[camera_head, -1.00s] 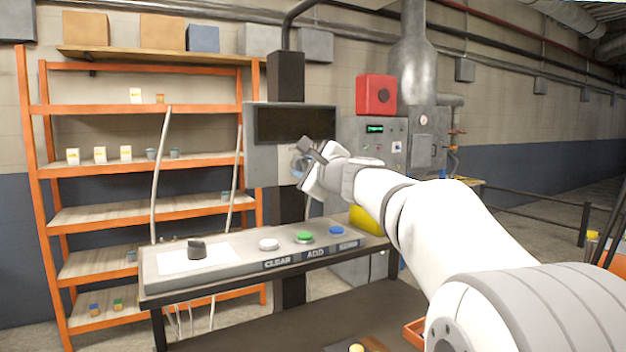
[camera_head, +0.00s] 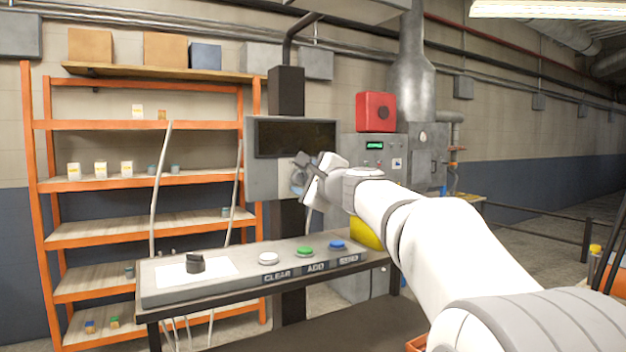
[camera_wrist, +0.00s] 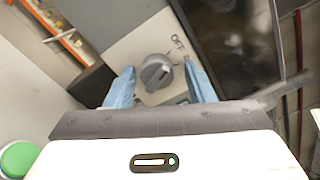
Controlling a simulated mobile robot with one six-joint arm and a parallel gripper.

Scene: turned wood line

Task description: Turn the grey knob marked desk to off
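The grey knob (camera_wrist: 157,73) shows in the wrist view, on a light grey panel (camera_wrist: 140,43) beside a dark screen. My gripper (camera_wrist: 163,85) is open, with one blue finger on each side of the knob and gaps between. I cannot tell how deep the fingertips reach. In the head view my gripper (camera_head: 300,178) is at the panel (camera_head: 262,178) below the screen (camera_head: 295,138), and it hides the knob.
A sloped console (camera_head: 215,285) below carries white, green (camera_head: 305,252) and blue buttons and a dark block (camera_head: 195,263). An orange shelf rack (camera_head: 35,215) stands to the left. A grey cabinet with a red box (camera_head: 376,112) stands right of the screen.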

